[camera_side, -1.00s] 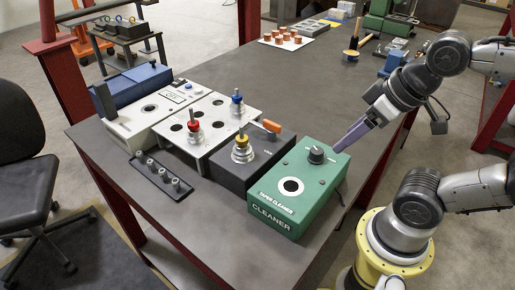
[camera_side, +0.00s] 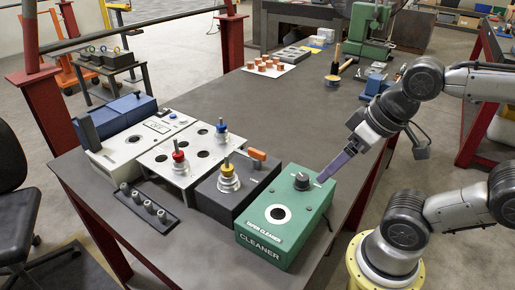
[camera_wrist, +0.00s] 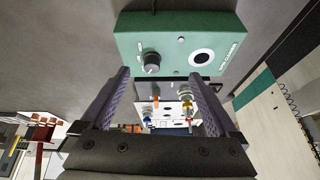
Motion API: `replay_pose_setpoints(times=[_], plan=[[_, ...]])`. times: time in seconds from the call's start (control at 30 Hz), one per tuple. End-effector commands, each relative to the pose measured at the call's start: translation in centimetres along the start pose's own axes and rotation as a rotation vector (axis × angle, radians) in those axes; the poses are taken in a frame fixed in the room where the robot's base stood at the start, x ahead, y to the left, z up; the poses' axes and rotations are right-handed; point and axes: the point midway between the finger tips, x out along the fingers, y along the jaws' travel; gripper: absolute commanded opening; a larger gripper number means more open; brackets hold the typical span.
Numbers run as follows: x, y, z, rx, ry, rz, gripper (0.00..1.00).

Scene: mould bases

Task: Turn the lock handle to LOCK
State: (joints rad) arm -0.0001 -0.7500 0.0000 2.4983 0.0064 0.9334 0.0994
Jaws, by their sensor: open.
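The lock handle appears to be the orange lever (camera_side: 257,154) at the back right corner of the dark grey box (camera_side: 208,196). It shows small in the wrist view (camera_wrist: 147,101), beyond the green box. A yellow-topped tool holder (camera_side: 228,178) stands upright in the dark grey box, left of the lever. My gripper (camera_side: 321,180) is over the right back part of the green cleaner box, beside its black knob (camera_side: 301,181), apart from the lever. In the wrist view my gripper (camera_wrist: 158,74) is open, with nothing between its fingers. LOCK lettering cannot be read.
The green cleaner box (camera_side: 258,239) stands right of the dark grey box. A white panel (camera_side: 160,160) holds red-topped (camera_side: 179,160) and blue-topped (camera_side: 221,133) holders. A black rack (camera_side: 133,203) lies in front. The table behind the boxes is mostly clear.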

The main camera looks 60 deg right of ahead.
Motion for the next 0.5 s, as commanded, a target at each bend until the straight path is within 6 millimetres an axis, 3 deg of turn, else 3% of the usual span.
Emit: replay_pose_setpoints(times=[0.23, 0.5], plan=[[-3.3, -1.6, -2.4, 0.386, -0.092, -0.042, 0.95], [-5.7, -2.8, -9.1, 0.884, -0.294, -0.027, 0.95]])
